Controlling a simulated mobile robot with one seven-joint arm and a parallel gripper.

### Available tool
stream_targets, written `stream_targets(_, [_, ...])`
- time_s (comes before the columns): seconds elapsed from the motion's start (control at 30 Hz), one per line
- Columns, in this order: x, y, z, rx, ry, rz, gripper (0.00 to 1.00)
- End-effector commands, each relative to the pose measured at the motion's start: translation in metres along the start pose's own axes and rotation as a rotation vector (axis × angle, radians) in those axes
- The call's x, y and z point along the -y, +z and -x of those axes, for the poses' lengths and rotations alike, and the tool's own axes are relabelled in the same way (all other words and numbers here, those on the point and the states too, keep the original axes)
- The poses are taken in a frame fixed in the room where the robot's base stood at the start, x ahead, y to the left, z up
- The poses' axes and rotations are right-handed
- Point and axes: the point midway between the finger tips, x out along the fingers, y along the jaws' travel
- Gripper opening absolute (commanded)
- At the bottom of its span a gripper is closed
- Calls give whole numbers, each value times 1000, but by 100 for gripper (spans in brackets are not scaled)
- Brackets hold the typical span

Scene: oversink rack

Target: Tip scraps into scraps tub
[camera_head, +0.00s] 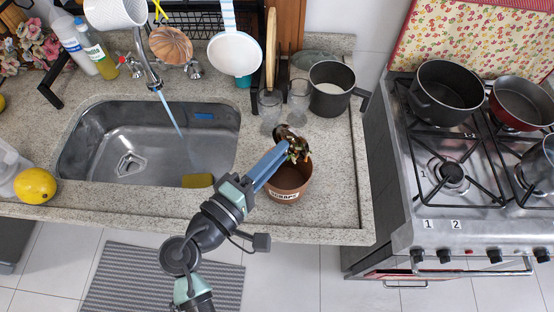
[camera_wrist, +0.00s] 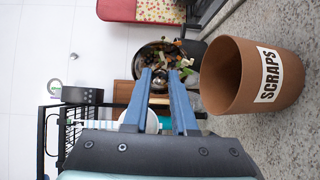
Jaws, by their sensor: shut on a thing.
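The scraps tub (camera_head: 289,190) is a brown round pot with a white SCRAPS label, near the counter's front edge right of the sink. It also shows at the right of the wrist view (camera_wrist: 228,78). My gripper (camera_head: 284,150) has its blue fingers shut on a dark round scraps bowl (camera_head: 284,131). Mixed coloured scraps (camera_head: 298,151) show at the bowl, above the tub's back rim. In the wrist view the scraps (camera_wrist: 166,63) show against the dark bowl (camera_wrist: 142,60) beyond the fingertips (camera_wrist: 160,76). The fingers partly hide the bowl, and its exact tilt is unclear.
Clear glasses (camera_head: 298,92) and a dark pot (camera_head: 331,91) stand just behind the tub. The sink (camera_head: 90,155) lies left, with water running and a yellow sponge (camera_head: 197,181). The stove (camera_head: 440,215) is right, across a gap. Counter right of the tub is clear.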

Motion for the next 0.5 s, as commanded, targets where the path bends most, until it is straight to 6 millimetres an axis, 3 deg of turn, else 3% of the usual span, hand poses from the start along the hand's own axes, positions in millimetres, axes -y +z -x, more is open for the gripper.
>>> stream_targets(0.5, [10, 0, 4, -1, 151, -1, 0])
